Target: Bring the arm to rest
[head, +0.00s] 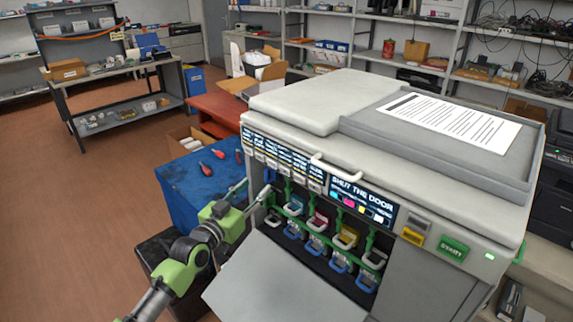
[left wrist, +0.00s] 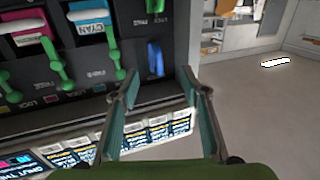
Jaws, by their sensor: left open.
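My left gripper (head: 256,188) is at the left end of the printer's open bay, its two fingers apart with nothing between them. In the left wrist view, my left gripper (left wrist: 154,94) is also open and empty, beside the cartridge slots. The printer (head: 300,108) has its front door (head: 280,285) folded down, and its screen (head: 362,202) reads "SHUT THE DOOR". Cartridges with coloured labels sit in the bay, among them a magenta one (head: 317,221) and a yellow one (head: 346,238). A cyan one (left wrist: 90,28) shows in the left wrist view. My right gripper is not in view.
A blue-topped table (head: 190,185) with several red-tipped items stands left of the printer, close to my left arm. A red bench (head: 217,107) and an open cardboard box (head: 240,84) are behind it. The floor (head: 85,200) at the left is clear.

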